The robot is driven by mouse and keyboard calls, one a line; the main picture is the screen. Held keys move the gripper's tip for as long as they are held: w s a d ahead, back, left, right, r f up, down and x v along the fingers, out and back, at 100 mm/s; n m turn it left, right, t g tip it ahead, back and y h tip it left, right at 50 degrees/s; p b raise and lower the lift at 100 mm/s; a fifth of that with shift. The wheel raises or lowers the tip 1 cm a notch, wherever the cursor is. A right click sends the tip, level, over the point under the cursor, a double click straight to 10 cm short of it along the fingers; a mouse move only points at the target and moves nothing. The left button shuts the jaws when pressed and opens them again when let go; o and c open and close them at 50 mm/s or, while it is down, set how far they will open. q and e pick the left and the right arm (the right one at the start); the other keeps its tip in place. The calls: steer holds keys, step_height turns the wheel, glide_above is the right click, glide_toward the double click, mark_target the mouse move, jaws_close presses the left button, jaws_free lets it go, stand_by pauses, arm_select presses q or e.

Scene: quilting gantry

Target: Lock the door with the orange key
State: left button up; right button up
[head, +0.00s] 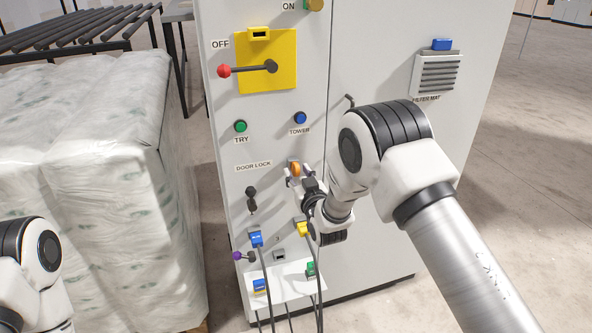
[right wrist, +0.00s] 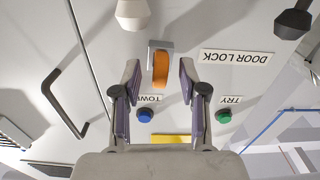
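The orange key (head: 295,168) sits in a grey square lock plate on the cabinet front, right of the DOOR LOCK label (head: 253,166). In the right wrist view, the orange key (right wrist: 160,70) lies between the two fingertips with a gap on each side. My right gripper (head: 300,180) is open in front of the lock; it also shows in the right wrist view (right wrist: 160,75). I cannot tell how deep the fingers reach past the key. The cabinet door (head: 400,35) is the right panel and looks closed along its seam. My left gripper is out of view.
A black door handle (right wrist: 62,105) is beside the seam. A black knob (head: 251,191), green button (head: 240,126) and blue button (head: 300,118) are near the lock. Plugged cables (head: 266,275) hang below. A wrapped pallet load (head: 110,180) stands to the left.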

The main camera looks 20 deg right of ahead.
steer(key=shift+s, duration=0.15)
steer(key=s, duration=1.1)
steer(key=s+d+f+m+g+h+p, duration=0.15)
steer(key=s+f+g, duration=0.25)
steer(key=s+f, duration=0.45)
steer(key=s+d+f+g+p, duration=0.3)
steer(key=s+f+g, duration=0.1)
steer(key=s+f, duration=0.5)
steer(key=s+f+g, duration=0.3)
steer(key=s+g, duration=0.2)
steer(key=s, duration=0.5)
steer(key=s+f+g+y, duration=0.1)
steer(key=s+f+g, duration=0.2)
steer(key=s, duration=0.8)
steer(key=shift+f+g, duration=0.35)
steer(key=shift+g, duration=0.75)
